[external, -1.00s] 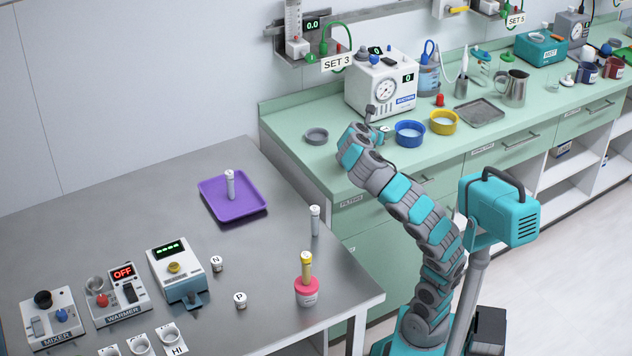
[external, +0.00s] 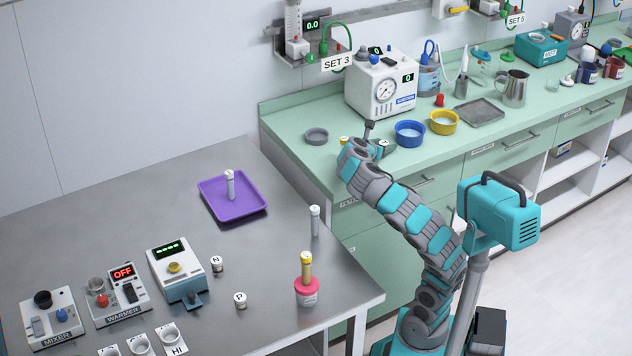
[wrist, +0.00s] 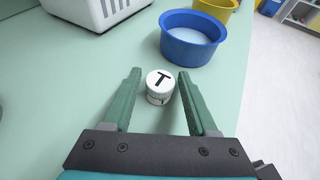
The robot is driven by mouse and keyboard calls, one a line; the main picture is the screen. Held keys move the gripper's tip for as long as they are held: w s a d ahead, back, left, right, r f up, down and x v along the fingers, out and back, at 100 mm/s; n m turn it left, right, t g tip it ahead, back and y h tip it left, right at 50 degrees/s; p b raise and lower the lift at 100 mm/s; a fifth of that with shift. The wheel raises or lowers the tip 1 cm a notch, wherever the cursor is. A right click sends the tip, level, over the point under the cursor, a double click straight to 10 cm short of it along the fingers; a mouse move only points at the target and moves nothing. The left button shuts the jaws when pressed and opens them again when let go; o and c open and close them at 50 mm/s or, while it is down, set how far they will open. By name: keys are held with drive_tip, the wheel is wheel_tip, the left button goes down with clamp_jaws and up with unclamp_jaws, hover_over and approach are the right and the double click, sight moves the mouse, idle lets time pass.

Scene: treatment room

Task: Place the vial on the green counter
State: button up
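A small white vial with a black T on its cap (wrist: 159,82) stands upright on the green counter (wrist: 85,65) in the wrist view. My gripper (wrist: 158,76) is open around it, one green finger on each side, with a narrow gap showing at each. In the external view the vial (external: 384,143) shows as a small white top beside my gripper (external: 376,148), low over the counter's front part. Its lower part is hidden there. Two similar white vials, marked N (external: 217,264) and P (external: 240,299), stand on the steel table.
A blue bowl (external: 409,133) stands close to the right, a yellow bowl (external: 444,122) beyond it. A white gauge machine (external: 381,88) is behind, a grey dish (external: 316,136) to the left. The steel table (external: 130,190) holds tubes, a purple tray (external: 232,208) and small devices.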

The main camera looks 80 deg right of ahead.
drive_tip(key=shift+o, duration=0.4)
drive_tip(key=shift+r, duration=0.1)
drive_tip(key=p+v, duration=0.1)
drive_tip(key=v, duration=0.9)
drive_tip(key=shift+w+a+r, duration=0.1)
drive_tip(key=shift+a+r, duration=0.1)
drive_tip(key=shift+r, duration=0.05)
drive_tip(key=shift+w+a+r+p, duration=0.15)
drive_tip(key=shift+a+r+p, duration=0.15)
drive_tip(key=shift+a, duration=0.4)
